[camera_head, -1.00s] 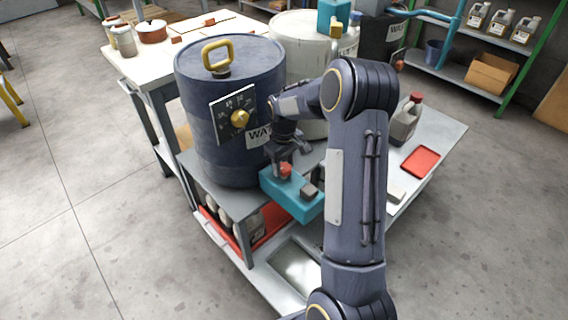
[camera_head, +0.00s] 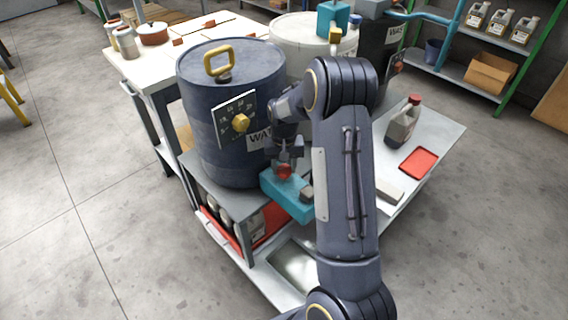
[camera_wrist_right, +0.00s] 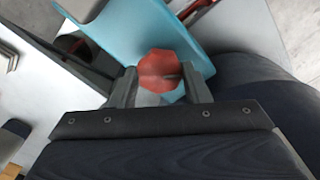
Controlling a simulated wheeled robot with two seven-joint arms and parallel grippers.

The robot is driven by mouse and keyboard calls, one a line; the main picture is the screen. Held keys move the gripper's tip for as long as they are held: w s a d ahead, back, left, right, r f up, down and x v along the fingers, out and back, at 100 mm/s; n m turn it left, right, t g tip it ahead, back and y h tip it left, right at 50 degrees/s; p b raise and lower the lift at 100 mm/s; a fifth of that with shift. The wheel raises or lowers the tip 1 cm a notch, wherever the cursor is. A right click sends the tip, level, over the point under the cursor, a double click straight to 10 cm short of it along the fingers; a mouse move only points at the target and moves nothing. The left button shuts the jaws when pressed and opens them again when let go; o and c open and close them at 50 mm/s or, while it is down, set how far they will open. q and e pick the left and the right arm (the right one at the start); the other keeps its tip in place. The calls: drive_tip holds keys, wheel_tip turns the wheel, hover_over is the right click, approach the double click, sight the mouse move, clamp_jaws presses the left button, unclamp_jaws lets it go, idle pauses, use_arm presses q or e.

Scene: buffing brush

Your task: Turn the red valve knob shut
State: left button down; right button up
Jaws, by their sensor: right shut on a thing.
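The red valve knob (camera_head: 284,171) sits on the teal block (camera_head: 290,198) at the front of the dark blue drum. My right gripper (camera_head: 285,158) reaches down to it from above, its arm coming in from the lower right. In the right wrist view the red knob (camera_wrist_right: 160,72) lies between the two fingers of the right gripper (camera_wrist_right: 160,88), which are shut on it. The teal body (camera_wrist_right: 140,32) shows behind the knob. My left gripper is in neither view.
The dark blue drum (camera_head: 230,160) with a yellow handle and a dial stands just left of the gripper. A white drum (camera_head: 300,45) stands behind. A grey jug (camera_head: 402,125) and a red tray (camera_head: 419,162) are on the bench at right.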

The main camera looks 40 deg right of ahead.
sight(284, 169)
drive_tip(key=m+p, duration=0.2)
drive_tip(key=m, duration=0.3)
drive_tip(key=shift+r+m, duration=0.15)
drive_tip(key=shift+m, duration=0.15)
drive_tip(key=shift+m+p, duration=0.8)
drive_tip(key=shift+m, duration=1.5)
drive_tip(key=o, duration=1)
drive_tip(key=shift+c, duration=0.2)
drive_tip(key=shift+r+p, duration=0.6)
drive_tip(key=shift+r, duration=3.2)
drive_tip(key=shift+r, duration=0.1)
